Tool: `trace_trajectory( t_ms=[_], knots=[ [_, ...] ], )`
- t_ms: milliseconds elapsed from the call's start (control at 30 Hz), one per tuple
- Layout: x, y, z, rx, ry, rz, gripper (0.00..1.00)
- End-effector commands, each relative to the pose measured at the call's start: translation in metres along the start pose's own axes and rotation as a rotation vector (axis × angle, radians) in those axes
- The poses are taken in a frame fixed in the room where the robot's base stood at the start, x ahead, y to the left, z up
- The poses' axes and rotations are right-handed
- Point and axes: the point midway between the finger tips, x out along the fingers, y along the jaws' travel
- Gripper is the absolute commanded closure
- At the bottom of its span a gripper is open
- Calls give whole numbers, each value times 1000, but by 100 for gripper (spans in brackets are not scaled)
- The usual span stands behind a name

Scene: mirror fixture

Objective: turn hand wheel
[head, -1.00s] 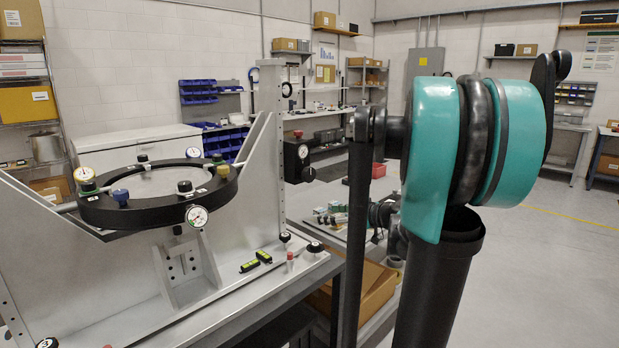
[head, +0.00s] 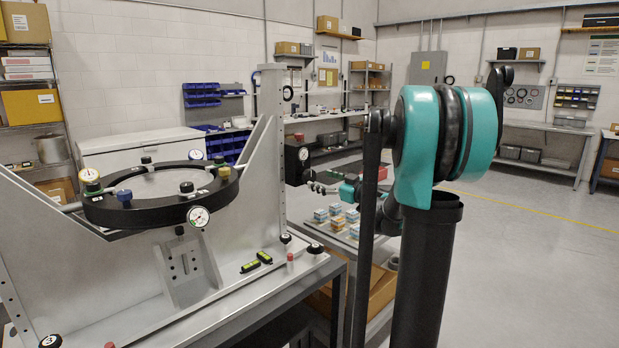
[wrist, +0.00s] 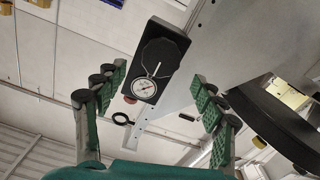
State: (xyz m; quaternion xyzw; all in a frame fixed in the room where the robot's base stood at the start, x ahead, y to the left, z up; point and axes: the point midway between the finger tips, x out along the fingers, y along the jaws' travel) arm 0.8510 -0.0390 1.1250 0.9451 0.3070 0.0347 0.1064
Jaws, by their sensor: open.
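A dark, many-sided disc (wrist: 160,57), which looks like the hand wheel, sits on a black box with a round white dial (wrist: 146,88). In the head view the black box (head: 298,162) is fixed to the right side of the grey frame; the wheel is hard to make out there. My gripper (wrist: 158,76) is open and empty. Its green-padded fingers stand to either side of the box in the wrist view, with no contact visible. In the head view my gripper (head: 318,182) is small, just right of the box, and partly unclear.
The grey mirror fixture (head: 255,200) fills the left, with a black ring (head: 160,212) carrying gauges and knobs. Small blue-and-white boxes (head: 338,218) lie on a bench below my arm. Open floor (head: 540,240) lies to the right.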

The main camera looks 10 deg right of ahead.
Motion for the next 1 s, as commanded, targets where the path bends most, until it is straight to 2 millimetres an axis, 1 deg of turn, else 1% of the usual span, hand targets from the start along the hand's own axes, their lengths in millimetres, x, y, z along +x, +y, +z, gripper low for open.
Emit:
trace_trajectory(
  t_ms=[33, 100, 200, 300, 500, 767, 800, 867, 1000],
  knots=[
    [12, -1, 0, 0, 1, -4, 31],
    [25, -1, 0, 0, 0, -3, 31],
    [41, -1, 0, 0, 0, -2, 31],
    [53, -1, 0, 0, 0, -2, 31],
    [65, -1, 0, 0, 0, -1, 31],
    [66, 0, 0, 0, 0, 0, 31],
    [66, 0, 0, 0, 0, 0, 32],
    [66, 0, 0, 0, 0, 0, 39],
    [66, 0, 0, 0, 0, 0, 57]
  ],
)
